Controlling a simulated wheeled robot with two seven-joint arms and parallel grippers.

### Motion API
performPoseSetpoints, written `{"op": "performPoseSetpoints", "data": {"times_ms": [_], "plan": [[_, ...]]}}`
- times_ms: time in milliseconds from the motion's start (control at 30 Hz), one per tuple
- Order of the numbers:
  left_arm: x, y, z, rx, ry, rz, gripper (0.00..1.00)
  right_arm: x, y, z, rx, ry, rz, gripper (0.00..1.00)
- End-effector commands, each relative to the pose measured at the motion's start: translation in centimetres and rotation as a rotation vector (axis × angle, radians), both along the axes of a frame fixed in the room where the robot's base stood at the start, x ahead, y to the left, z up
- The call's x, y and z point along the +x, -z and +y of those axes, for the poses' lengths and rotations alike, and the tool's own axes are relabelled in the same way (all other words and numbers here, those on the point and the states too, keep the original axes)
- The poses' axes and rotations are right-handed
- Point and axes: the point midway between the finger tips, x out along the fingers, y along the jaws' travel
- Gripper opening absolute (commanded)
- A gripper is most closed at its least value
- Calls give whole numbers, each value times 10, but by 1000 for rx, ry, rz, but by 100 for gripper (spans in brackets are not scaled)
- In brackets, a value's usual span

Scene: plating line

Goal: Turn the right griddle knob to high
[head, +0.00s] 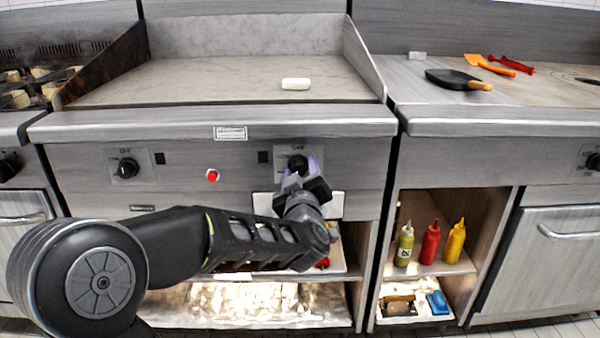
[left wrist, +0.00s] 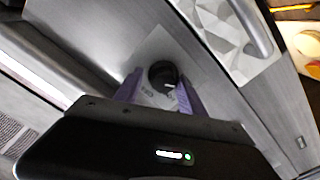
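The right griddle knob (head: 298,161) is a round black dial on a pale plate on the griddle's front panel. My left gripper (head: 301,168) is right in front of it, its purple fingers pointing at the panel. In the left wrist view the knob (left wrist: 162,72) shows between and a little beyond the two spread purple fingers (left wrist: 160,88). Gaps show on both sides, so the gripper looks open; contact cannot be made out. A small white mark shows on the knob's edge. The fingers partly hide the knob and its plate. My right gripper is not in view.
The left griddle knob (head: 127,168) and a red button (head: 212,175) are on the same panel. A white block (head: 295,84) lies on the griddle plate (head: 220,82). Sauce bottles (head: 430,243) stand on a shelf at right. A black pan (head: 450,78) lies on the right counter.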

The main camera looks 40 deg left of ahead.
Motion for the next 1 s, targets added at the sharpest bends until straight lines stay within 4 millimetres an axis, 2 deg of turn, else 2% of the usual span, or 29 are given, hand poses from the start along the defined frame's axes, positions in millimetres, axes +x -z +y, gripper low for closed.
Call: {"op": "performPoseSetpoints", "data": {"times_ms": [33,467,800,1000], "plan": [[-2,0,5,0,-12,-1,56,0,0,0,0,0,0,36],[-7,0,-2,-1,-5,3,56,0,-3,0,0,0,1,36],[-48,-1,-33,0,-5,1,56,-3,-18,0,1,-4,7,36],[-62,0,-43,0,-8,0,56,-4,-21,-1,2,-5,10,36]]}}
